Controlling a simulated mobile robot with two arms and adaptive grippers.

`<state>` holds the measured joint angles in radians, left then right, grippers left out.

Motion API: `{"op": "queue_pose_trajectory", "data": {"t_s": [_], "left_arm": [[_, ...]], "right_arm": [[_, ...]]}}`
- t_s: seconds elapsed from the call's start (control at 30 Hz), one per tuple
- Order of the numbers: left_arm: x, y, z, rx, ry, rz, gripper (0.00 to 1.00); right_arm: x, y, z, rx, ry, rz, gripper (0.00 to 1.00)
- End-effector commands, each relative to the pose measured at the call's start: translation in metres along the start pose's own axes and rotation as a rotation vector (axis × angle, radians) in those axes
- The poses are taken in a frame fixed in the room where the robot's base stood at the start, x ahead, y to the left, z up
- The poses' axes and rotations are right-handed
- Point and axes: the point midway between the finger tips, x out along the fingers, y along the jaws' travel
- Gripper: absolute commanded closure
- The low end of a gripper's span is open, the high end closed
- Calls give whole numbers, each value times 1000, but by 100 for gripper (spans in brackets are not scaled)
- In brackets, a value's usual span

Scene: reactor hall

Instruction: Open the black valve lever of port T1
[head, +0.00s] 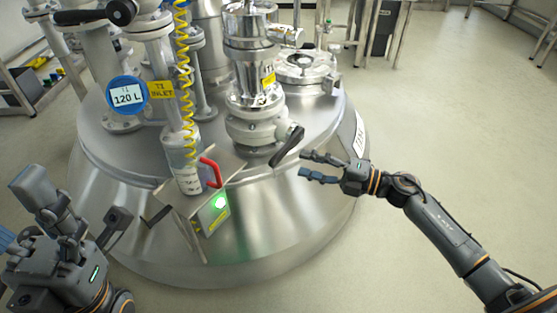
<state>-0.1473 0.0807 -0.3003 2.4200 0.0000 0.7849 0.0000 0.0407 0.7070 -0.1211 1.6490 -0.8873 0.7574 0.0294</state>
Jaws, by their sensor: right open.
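The black valve lever (288,145) sticks out at the right side of the pale valve body (255,128) of port T1. It slants from upper right down to lower left. A yellow tag (268,79) reading T1 is on the metal fitting above the valve. My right gripper (304,163) is open and empty, just right of the lever. Its fingertips point left toward the lever, with a small gap in the picture; depth is hard to judge. My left gripper (72,235) is at the lower left, away from the valve; its finger opening is unclear.
The valve stands on a large steel vessel lid (330,120). Left of it are a yellow coiled hose (183,60), a red handle (211,171), a panel with a green light (213,212) and a round 120 L display (126,96). Open floor (450,130) lies to the right.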

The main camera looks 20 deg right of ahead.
Motion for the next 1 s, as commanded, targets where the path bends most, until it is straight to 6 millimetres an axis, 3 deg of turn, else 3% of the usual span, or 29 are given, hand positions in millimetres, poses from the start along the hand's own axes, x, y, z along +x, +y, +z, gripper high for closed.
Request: {"op": "queue_pose_trajectory", "data": {"t_s": [0.2, 0.4, 0.83, 1.0], "left_arm": [[3, 1, 0, 5, 37, 15, 29], [7, 2, 0, 8, 55, 23, 29], [10, 2, 0, 9, 63, 27, 29], [10, 2, 0, 8, 63, 27, 29]], "right_arm": [[47, -2, 1, -1, 0, 3, 55], [74, -1, 1, 1, -1, 2, 55], [83, 0, 0, 2, -2, 0, 55], [83, 0, 1, 2, -2, 0, 89]]}}
